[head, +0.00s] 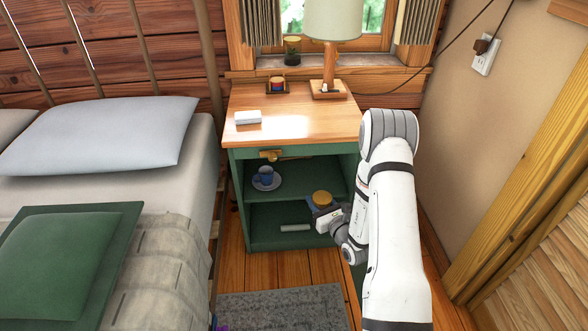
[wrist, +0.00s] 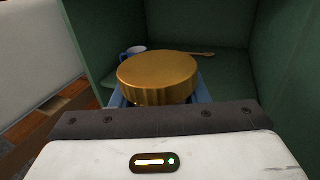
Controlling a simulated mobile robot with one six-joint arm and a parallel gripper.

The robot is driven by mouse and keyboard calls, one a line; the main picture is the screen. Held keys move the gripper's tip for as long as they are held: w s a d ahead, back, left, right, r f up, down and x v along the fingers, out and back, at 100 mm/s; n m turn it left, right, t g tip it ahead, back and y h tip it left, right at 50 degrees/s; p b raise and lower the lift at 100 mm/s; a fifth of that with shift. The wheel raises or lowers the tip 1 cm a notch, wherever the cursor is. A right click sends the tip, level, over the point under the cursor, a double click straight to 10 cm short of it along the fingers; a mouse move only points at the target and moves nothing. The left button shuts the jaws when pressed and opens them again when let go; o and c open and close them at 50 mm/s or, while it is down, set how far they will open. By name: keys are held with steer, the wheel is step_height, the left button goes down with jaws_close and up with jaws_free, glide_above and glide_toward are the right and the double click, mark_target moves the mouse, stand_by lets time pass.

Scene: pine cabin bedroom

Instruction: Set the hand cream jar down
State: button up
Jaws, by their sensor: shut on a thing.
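The hand cream jar has a gold ribbed lid and shows in the head view (head: 322,198), in front of the open shelves of the green nightstand (head: 240,195). In the wrist view its lid (wrist: 158,75) fills the middle, and its body below is mostly hidden. My gripper (head: 325,213) is shut on the jar, which looks upright. The upper shelf of the nightstand (head: 297,189) holds a blue cup (head: 265,173) on a saucer (head: 266,183). The cup also shows behind the jar in the wrist view (wrist: 135,50).
A wooden brush-like item (wrist: 195,53) lies deeper in the shelf. A pale roll (head: 295,228) lies in the lower compartment. The bed (head: 150,195) stands at left.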

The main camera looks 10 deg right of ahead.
steer(key=w+b, duration=0.6)
steer(key=w, duration=1.3)
step_height(320, 180, down, 7)
steer(key=b, duration=0.4)
steer(key=shift+f, duration=0.1)
steer(key=o, duration=1.2)
steer(key=shift+d, duration=0.1)
